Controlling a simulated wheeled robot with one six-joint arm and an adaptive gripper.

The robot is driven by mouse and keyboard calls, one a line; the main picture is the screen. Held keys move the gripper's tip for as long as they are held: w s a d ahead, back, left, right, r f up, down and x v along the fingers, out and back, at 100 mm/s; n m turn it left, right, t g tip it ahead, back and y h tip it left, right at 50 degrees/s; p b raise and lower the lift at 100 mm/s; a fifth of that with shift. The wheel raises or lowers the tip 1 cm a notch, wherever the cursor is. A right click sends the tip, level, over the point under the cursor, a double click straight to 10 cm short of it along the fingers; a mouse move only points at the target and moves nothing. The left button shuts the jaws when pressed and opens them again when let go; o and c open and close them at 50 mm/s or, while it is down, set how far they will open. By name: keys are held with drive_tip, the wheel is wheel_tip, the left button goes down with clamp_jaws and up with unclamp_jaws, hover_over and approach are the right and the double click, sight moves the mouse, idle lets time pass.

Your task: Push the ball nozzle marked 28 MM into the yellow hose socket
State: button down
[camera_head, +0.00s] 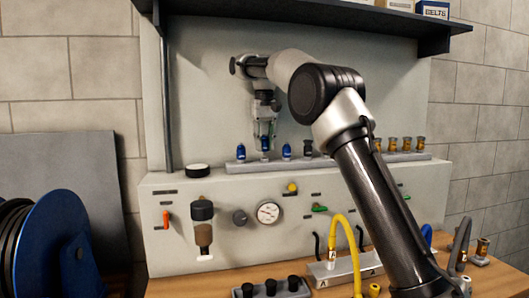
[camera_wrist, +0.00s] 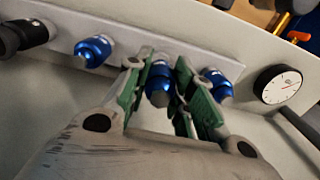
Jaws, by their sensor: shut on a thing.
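My gripper (camera_head: 265,132) points down over the rack (camera_head: 330,163) on the grey cabinet. Its green-padded fingers (camera_wrist: 160,88) are shut on a blue nozzle (camera_wrist: 159,80), which also shows in the head view (camera_head: 265,145). This nozzle is upright at its rack place; whether its foot is clear of the rack I cannot tell. Blue nozzles stand on either side, one on the left (camera_head: 241,152) and one on the right (camera_head: 287,151). No 28 MM marking is readable. The yellow hose (camera_head: 346,222) arches at the bench front, with one end at a grey block (camera_head: 326,272).
A black nozzle (camera_head: 308,149) and several gold ones (camera_head: 407,144) stand farther right on the rack. A gauge (camera_head: 268,212) and a shelf (camera_head: 320,8) are nearby. A black-capped row (camera_head: 270,288), a blue reel (camera_head: 55,245) and a brass fitting (camera_head: 482,250) are lower down.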

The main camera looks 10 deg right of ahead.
drive_tip(key=shift+r, duration=1.8)
drive_tip(key=shift+a, duration=0.1)
